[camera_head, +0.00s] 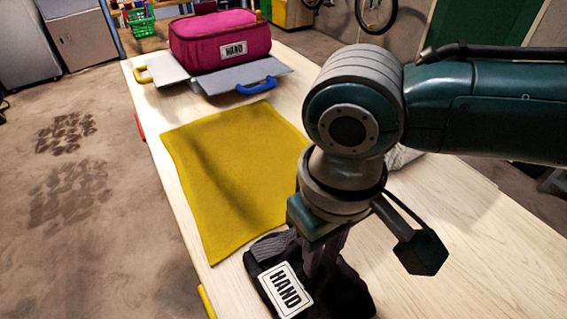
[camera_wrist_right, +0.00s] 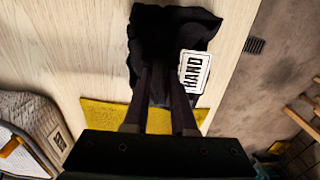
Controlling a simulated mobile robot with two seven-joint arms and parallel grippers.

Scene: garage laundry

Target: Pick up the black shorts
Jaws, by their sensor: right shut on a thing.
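The black shorts (camera_head: 345,293) lie bunched on the pale wooden table at the near end, with a white "HAND" label on them. They also show in the right wrist view (camera_wrist_right: 147,22), dark and crumpled below the fingers. My right gripper (camera_head: 322,268) points down into the shorts and is shut on their fabric. In the right wrist view its fingers (camera_wrist_right: 160,70) converge on the cloth, and the tips blend into the black fabric. My left gripper is in neither view.
A yellow cloth (camera_head: 225,170) lies flat beside the shorts. A pink bag (camera_head: 215,45) labelled "HAND" sits on grey boards (camera_head: 235,80) with a blue handle (camera_head: 257,87) at the far end. A quilted grey item (camera_wrist_right: 30,115) shows in the wrist view.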

